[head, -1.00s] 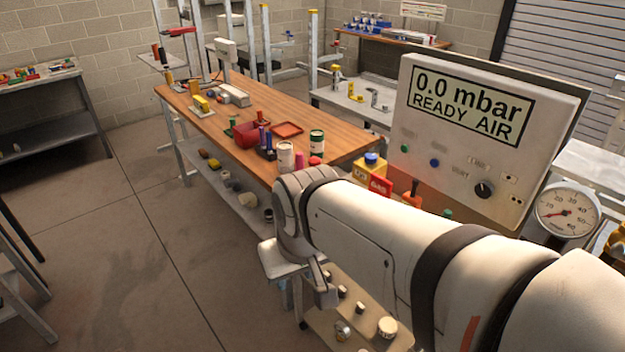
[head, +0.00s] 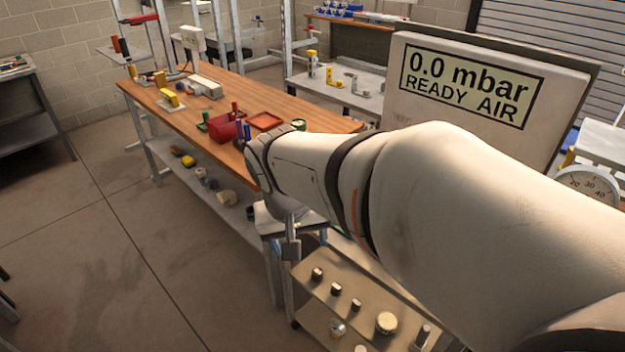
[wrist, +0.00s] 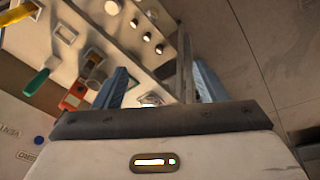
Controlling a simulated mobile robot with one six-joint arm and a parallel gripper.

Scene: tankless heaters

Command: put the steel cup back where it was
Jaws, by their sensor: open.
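I cannot pick out the steel cup with certainty. A small shiny round object (wrist: 150,98) shows between my fingers' bases in the wrist view, partly hidden by the gripper body; it may be the cup, but I cannot tell. My gripper (wrist: 162,85) is open, its two blue fingers wide apart, with nothing seen clamped between them. In the head view my gripper (head: 291,240) hangs above the low cart, beside the front end of the wooden bench; its fingertips are unclear.
A low cart (head: 375,286) holds several small dark and pale cylinders. The wooden bench (head: 215,112) carries a red bin (head: 228,127) and a red tray (head: 265,121). A display panel reading 0.0 mbar (head: 470,85) stands at right. Floor at left is clear.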

